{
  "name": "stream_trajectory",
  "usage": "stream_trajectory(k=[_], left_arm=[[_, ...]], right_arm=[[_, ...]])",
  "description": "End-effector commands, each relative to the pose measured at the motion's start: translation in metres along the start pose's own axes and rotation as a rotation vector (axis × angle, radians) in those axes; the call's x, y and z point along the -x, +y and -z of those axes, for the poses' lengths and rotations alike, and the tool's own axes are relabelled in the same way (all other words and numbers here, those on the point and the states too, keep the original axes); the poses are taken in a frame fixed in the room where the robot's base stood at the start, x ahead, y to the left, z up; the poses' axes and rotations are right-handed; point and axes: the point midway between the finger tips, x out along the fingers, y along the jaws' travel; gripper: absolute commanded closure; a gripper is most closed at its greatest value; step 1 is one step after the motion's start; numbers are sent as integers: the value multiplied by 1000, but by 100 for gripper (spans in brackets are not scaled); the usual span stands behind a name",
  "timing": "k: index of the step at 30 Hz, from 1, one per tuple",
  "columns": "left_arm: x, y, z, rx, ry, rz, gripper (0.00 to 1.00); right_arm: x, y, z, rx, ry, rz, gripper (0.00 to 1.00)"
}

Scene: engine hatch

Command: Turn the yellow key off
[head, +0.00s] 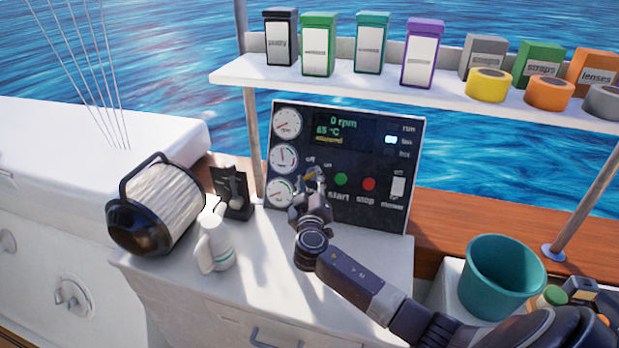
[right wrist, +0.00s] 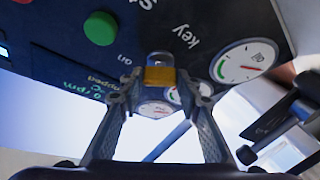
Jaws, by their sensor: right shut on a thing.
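The dark control panel (head: 345,205) stands upright at the back of the white counter. Its yellow key (right wrist: 160,76) shows in the right wrist view, between my fingertips and beside the "key" and "on" labels. My right gripper (head: 310,190) reaches the panel's lower left, below the "off" and "on" labels, and mostly covers the key in the head view. In the right wrist view my right gripper (right wrist: 160,92) is shut on the key. Which mark the key points at is hard to tell. The panel display (head: 340,130) reads 0 rpm and 65 °C. My left gripper is out of view.
Round gauges (head: 284,158) line the panel's left side. A green start button (head: 341,179) and a red stop button (head: 369,184) sit right of my gripper. A teal bucket (head: 500,280) stands right.

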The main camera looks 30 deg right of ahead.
Motion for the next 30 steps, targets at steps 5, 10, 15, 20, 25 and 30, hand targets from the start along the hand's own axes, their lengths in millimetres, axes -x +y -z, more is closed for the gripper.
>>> stream_trajectory(k=[5,10,15,20,25,30], left_arm=[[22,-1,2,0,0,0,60],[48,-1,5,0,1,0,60],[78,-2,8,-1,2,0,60],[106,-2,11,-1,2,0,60],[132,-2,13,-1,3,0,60],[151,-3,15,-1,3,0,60]], right_arm=[[0,5,4,122,-2,66,93],[0,8,6,264,-3,142,93],[0,10,8,405,-3,220,93],[0,11,8,533,-3,288,93],[-1,11,8,647,-2,351,93],[-1,10,7,737,-3,398,93]])
